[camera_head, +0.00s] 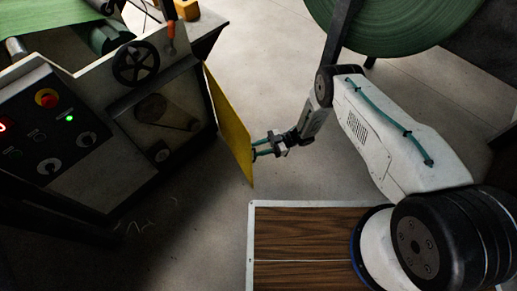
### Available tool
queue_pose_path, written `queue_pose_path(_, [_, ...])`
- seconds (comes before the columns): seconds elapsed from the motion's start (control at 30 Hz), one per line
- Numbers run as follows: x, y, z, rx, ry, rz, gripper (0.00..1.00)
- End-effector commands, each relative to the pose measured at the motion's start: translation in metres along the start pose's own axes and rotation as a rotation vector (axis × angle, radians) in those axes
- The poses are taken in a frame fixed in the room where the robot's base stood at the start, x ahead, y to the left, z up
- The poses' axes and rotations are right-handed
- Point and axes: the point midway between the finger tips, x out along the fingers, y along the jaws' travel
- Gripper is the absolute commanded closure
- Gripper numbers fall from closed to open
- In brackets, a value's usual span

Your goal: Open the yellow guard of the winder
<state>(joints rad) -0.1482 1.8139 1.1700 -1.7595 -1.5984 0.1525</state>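The yellow guard (231,125) is a flat panel standing out at an angle from the side of the dark winder (95,145). Its upper left end is close to the machine, and its lower right end stands out over the floor. Behind it, the machine's front shows a recess with a belt and pulley (152,108). My gripper (257,148) is at the right face of the guard, near its outer end. Its two teal fingers show a small gap and point at the panel. Whether they touch it or hold a handle there is too small to tell.
A control panel (50,125) with a red button, knobs and a green light is on the left. A black handwheel (135,63) is above the recess. A large green roll (395,20) stands at the top right. Grey floor (265,60) lies open between.

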Motion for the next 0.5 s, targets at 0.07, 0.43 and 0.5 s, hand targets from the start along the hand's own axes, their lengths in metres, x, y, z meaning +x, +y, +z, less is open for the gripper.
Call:
queue_pose_path(0.07, [-0.0002, -0.0002, 0.0001, 0.000, 0.000, 0.001, 0.67])
queue_pose_path(0.43, [-0.0022, -0.0019, 0.0009, 0.003, 0.002, -0.001, 0.67])
queue_pose_path(0.5, [-0.0088, -0.0016, 0.0009, 0.003, 0.002, 0.000, 0.67])
